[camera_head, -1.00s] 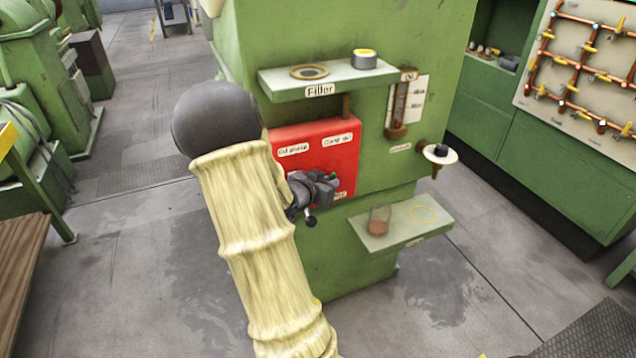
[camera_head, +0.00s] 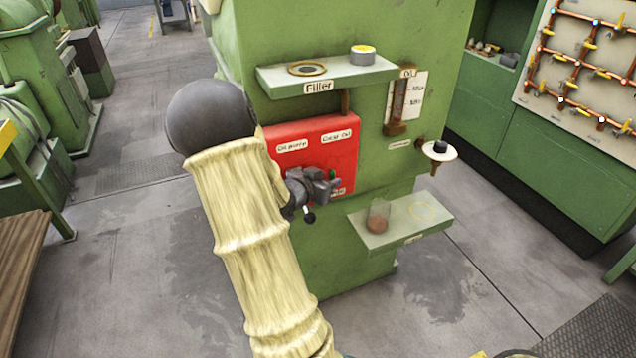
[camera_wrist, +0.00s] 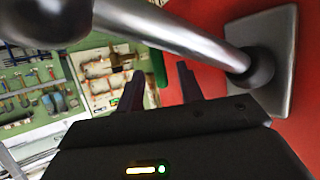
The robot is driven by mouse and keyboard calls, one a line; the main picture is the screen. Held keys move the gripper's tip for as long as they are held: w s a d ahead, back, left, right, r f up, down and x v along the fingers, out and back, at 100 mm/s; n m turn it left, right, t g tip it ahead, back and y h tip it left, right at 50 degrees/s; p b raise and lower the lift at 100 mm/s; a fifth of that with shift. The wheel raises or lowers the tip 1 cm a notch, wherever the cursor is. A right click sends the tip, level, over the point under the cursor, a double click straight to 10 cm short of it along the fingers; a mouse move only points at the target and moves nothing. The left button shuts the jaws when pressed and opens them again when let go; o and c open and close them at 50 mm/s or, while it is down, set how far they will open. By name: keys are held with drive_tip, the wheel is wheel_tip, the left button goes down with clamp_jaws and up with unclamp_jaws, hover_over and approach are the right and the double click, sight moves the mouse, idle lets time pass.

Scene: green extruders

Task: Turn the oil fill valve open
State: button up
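My gripper (camera_head: 322,184) is at the lower part of the red panel (camera_head: 330,140) on the green machine. In the wrist view its two dark fingers (camera_wrist: 160,85) stand apart, with no object clearly held between them. A grey metal lever (camera_wrist: 185,35) runs across the top of that view to a round hub on a square plate (camera_wrist: 284,60) on the red surface. A small green part (camera_wrist: 158,64) shows between the fingers. A black knob on a white disc (camera_head: 440,154) sits on the machine's right side. I cannot tell which part is the oil fill valve.
A shelf marked Filler (camera_head: 328,76) juts out above the panel. An oil gauge (camera_head: 397,104) is to its right. A board of copper pipes (camera_head: 580,70) stands at the right. The floor in front is clear.

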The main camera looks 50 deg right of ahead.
drive_tip(key=p+v, duration=0.3)
drive_tip(key=v, duration=1.4)
drive_tip(key=shift+a, duration=0.15)
